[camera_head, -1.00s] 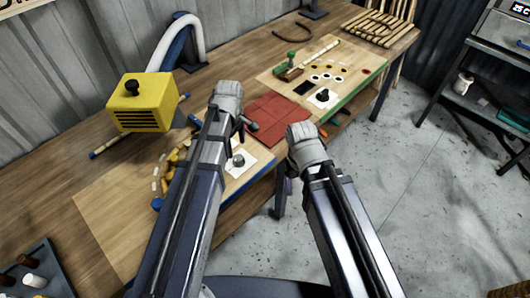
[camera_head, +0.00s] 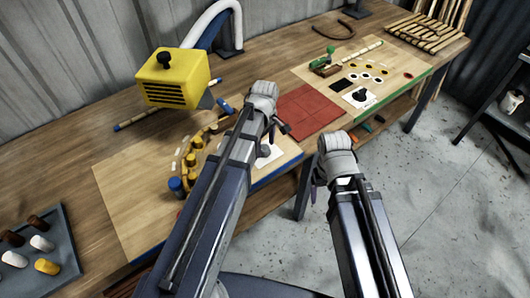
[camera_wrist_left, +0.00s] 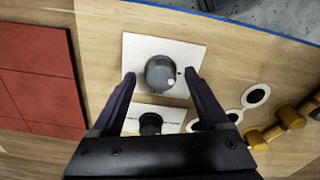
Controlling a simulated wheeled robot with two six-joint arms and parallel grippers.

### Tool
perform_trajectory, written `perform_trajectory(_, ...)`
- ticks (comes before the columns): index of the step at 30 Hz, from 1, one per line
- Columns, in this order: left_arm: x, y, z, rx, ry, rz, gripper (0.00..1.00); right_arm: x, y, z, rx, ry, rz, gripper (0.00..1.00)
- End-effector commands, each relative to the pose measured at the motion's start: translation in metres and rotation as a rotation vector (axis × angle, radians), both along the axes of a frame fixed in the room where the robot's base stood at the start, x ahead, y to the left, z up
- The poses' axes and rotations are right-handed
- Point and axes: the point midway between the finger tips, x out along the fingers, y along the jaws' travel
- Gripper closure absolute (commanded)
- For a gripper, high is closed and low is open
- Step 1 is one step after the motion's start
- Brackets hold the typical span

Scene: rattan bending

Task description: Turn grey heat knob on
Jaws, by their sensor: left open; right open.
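The grey heat knob (camera_wrist_left: 161,72) stands on a white square plate (camera_wrist_left: 190,55) in the left wrist view. My left gripper (camera_wrist_left: 160,73) is open, its two dark fingers on either side of the knob with gaps visible between. A black knob (camera_wrist_left: 150,122) on a second white plate is nearer the gripper body. In the head view my left arm hides most of the grey knob, and part of its white plate (camera_head: 275,154) shows. My right gripper (camera_head: 315,190) hangs off the bench front, mostly hidden behind its wrist; it is open, holding nothing visible.
A red tiled mat (camera_head: 306,110) lies right of my left wrist. Yellow pegs (camera_head: 190,165) line the board at left. A dark tray (camera_head: 40,250) sits front left.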

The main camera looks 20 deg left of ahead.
Motion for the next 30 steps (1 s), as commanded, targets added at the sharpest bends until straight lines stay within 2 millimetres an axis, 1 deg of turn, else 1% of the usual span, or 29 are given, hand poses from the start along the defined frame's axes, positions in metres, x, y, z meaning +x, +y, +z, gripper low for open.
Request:
perform_trajectory(1,0.0,0.0,-0.0087,0.0,0.0,0.0,0.22,0.0,0.0,-0.0087,0.0,0.0,0.0,0.23)
perform_trajectory(3,0.0,0.0,-0.0111,0.0,0.0,0.0,0.22,0.0,-0.0001,-0.0111,0.0,0.0,0.0,0.23)
perform_trajectory(12,0.0,0.0,-0.0103,0.0,0.0,0.0,0.22,0.0,0.0,-0.0103,0.0,0.0,0.0,0.23)
perform_trajectory(30,-0.0001,0.0,-0.0103,0.0,0.0,0.0,0.89,0.0,0.0,-0.0104,0.0,0.0,0.0,0.23)
